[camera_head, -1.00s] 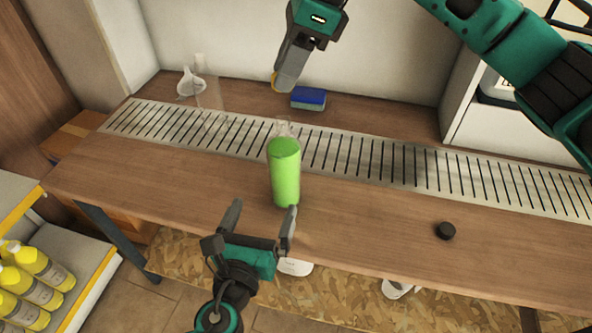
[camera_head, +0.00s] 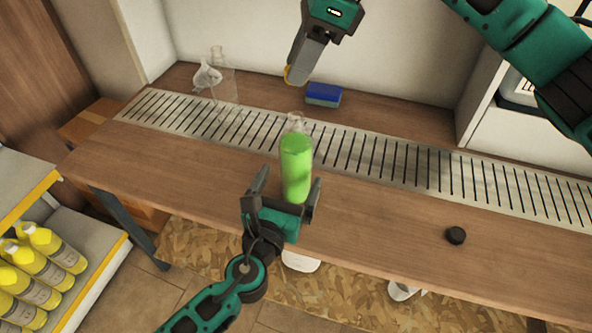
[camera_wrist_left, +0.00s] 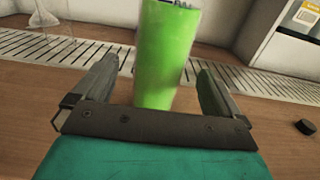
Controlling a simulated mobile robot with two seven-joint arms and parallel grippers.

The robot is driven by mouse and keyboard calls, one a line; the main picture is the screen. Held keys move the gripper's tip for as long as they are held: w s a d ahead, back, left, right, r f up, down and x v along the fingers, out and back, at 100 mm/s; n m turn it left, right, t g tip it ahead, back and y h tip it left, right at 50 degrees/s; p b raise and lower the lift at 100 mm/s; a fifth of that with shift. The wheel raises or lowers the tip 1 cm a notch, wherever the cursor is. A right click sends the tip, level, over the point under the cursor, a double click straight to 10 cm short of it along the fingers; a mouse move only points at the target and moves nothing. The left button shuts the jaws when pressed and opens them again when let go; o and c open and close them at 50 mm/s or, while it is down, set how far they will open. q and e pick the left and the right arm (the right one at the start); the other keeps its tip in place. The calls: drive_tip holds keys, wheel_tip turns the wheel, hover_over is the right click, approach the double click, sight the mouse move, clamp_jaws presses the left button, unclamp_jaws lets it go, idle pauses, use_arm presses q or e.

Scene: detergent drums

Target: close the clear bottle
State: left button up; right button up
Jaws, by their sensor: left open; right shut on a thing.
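A clear bottle (camera_head: 296,165) filled with green liquid stands upright on the wooden table; its neck (camera_head: 296,121) has no visible cap. My left gripper (camera_head: 289,184) is open low at its near side. In the left wrist view the bottle (camera_wrist_left: 166,50) stands between the spread fingers (camera_wrist_left: 157,75), with gaps on both sides. My right gripper (camera_head: 297,74) is above and behind the bottle, shut on a small yellow-orange thing (camera_head: 291,76), perhaps a cap, mostly hidden by the fingers. A black cap-like disc (camera_head: 456,235) lies on the table at right; it also shows in the wrist view (camera_wrist_left: 306,127).
A slotted metal strip (camera_head: 400,165) runs along the table behind the bottle. A blue sponge (camera_head: 323,95), a white funnel (camera_head: 206,77) and an empty clear vessel (camera_head: 224,82) stand at the back. Yellow bottles (camera_head: 40,262) fill a shelf at lower left. The table's right front is mostly clear.

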use_arm(q)
drive_tip(key=x, duration=0.6)
drive_tip(key=shift+w, duration=0.2)
drive_tip(key=shift+c, duration=0.4)
drive_tip(key=c, duration=1.4)
use_arm(e)
hover_over(289, 127)
drive_tip(key=d, duration=0.2)
drive_tip(key=shift+w+f, duration=0.15)
drive_tip(key=shift+f, duration=1.1)
drive_tip(key=shift+w+f, duration=0.15)
drive_tip(key=shift+f, duration=1.1)
drive_tip(key=shift+f, duration=0.9)
drive_tip(key=shift+f, duration=0.55)
